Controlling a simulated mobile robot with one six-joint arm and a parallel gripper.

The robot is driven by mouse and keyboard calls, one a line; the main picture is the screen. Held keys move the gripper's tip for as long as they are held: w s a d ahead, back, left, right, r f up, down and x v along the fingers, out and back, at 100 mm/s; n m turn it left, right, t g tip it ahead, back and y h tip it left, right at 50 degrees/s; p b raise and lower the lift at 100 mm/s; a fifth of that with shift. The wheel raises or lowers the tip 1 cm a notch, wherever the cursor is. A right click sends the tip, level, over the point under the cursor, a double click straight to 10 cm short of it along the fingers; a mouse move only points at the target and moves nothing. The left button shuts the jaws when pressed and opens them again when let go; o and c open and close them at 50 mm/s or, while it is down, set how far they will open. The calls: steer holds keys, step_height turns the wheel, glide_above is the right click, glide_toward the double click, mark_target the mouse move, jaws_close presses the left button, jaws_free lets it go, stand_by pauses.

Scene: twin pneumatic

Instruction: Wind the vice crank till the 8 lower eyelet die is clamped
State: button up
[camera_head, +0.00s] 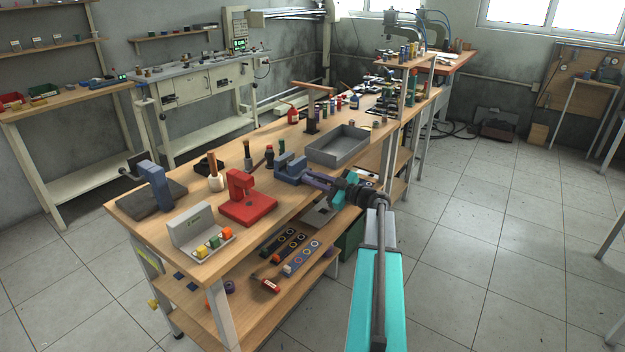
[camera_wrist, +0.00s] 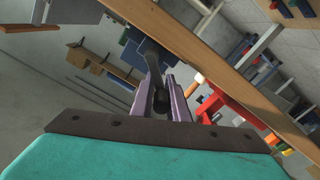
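The blue vice (camera_head: 290,168) sits at the front edge of the wooden bench. It also shows in the wrist view (camera_wrist: 136,48), beyond my fingers. The dark vice crank (camera_wrist: 154,68) reaches from the vice toward my gripper. Its handle end lies between my two purple fingers. My gripper (camera_head: 312,180) is at the right of the vice in the head view; in the wrist view the fingers (camera_wrist: 161,88) close in on both sides of the handle and appear to touch it. I cannot make out the 8 lower eyelet die; the vice jaws are too small to read.
A red press stand (camera_head: 243,200) stands left of the vice, and a grey tray (camera_head: 338,147) lies behind it. A white die holder (camera_head: 197,232) with coloured blocks is at the near corner. The lower shelf (camera_head: 262,300) holds strips of parts. Floor to the right is clear.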

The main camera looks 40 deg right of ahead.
jaws_close()
steer(key=shift+d+m+b, duration=0.1)
steer(key=shift+m+b, duration=0.3)
steer(key=shift+b, duration=0.3)
steer(key=shift+b, duration=0.35)
steer(key=m, duration=0.1)
steer(key=m+b, duration=0.1)
steer(key=d+b, duration=0.1)
steer(key=shift+w+r+m, duration=0.15)
steer(key=shift+r+m, duration=0.1)
steer(key=shift+m, duration=0.15)
steer(key=shift+w+d+r+m+b, duration=0.15)
steer(key=shift+d+m+b, duration=0.15)
steer(key=shift+m+b, duration=0.4)
steer(key=shift+d+r+m+b, duration=0.1)
steer(key=shift+d+m+b, duration=0.25)
steer(key=shift+m, duration=0.7)
steer(key=shift+w+d+r+m+b, duration=0.15)
steer(key=shift+d+m+b, duration=0.1)
steer(key=shift+m+b, duration=0.45)
steer(key=shift+s+m, duration=0.1)
steer(key=shift+m, duration=0.15)
steer(key=o, duration=0.7)
jaws_free()
steer(key=shift+r, duration=0.1)
